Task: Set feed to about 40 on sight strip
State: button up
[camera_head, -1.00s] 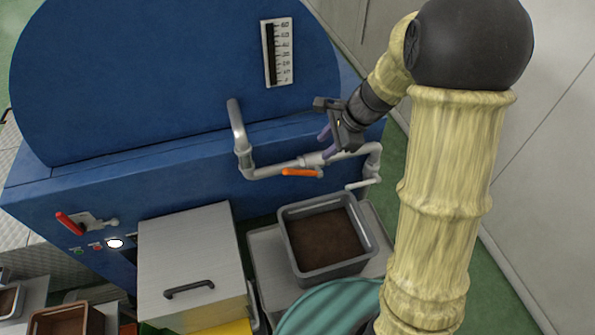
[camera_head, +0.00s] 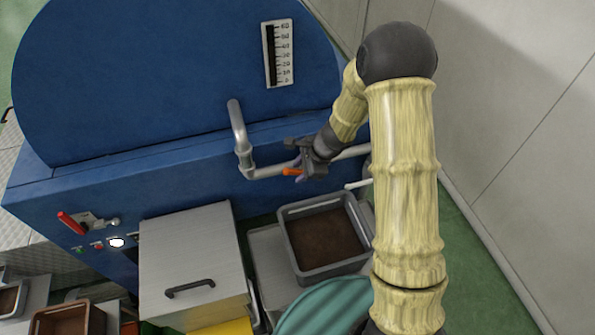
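The sight strip (camera_head: 285,55) is a white scale with a dark column, on the blue machine (camera_head: 150,75); its numbers run from 0 at the bottom to 60 at the top. The dark column reaches high on the scale; its exact reading is too small to tell. An orange valve handle (camera_head: 291,171) sits on the grey pipe (camera_head: 268,171) below the strip. My gripper (camera_head: 300,171) is at the handle's right end and overlaps it. Whether the fingers touch or close on the handle cannot be told.
A grey bin (camera_head: 325,268) with brown material stands below the pipe. A metal box with a black handle (camera_head: 190,288) is left of it. A red lever (camera_head: 70,222) and small buttons are on the machine's left front. A wall rises at right.

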jog(key=shift+x, duration=0.9)
grip_shut()
jog(key=shift+d+r+b, duration=0.1)
jog(key=shift+r+b, duration=0.1)
jog(key=shift+b, duration=0.25)
grip_release()
jog(key=shift+r, duration=0.15)
